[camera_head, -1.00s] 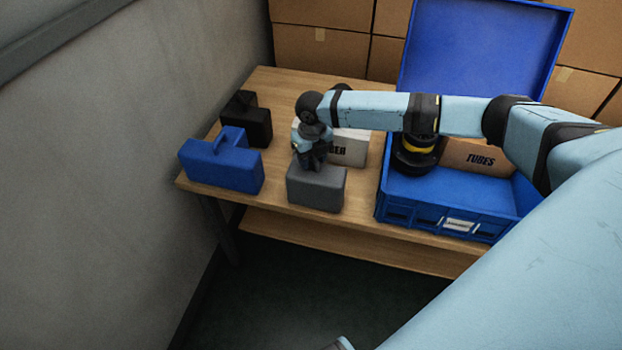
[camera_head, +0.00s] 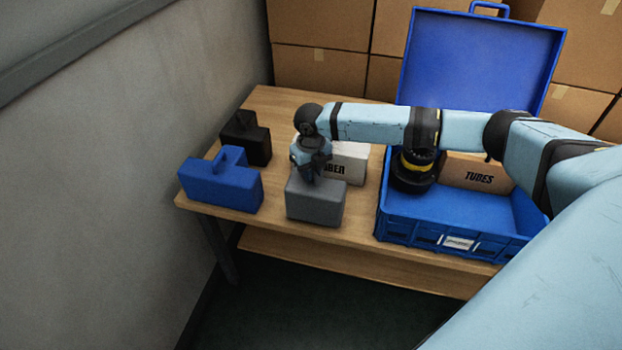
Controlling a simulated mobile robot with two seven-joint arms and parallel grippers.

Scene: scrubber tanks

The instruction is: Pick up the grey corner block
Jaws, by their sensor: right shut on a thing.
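The grey corner block (camera_head: 316,203) is at the front edge of the wooden table, left of the blue crate. My right arm reaches in from the right, and its gripper (camera_head: 312,178) points down at the top of the grey block, shut on it. The fingertips are partly hidden by the wrist and the block. I cannot tell whether the block's underside is clear of the table. My left gripper is not in view.
A blue block (camera_head: 221,181) and a black block (camera_head: 246,138) stand at the left. A white labelled box (camera_head: 348,165) is right behind the grey block. The open blue crate (camera_head: 455,240) holds a tubes box (camera_head: 478,175) and a black-and-yellow round item (camera_head: 414,169).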

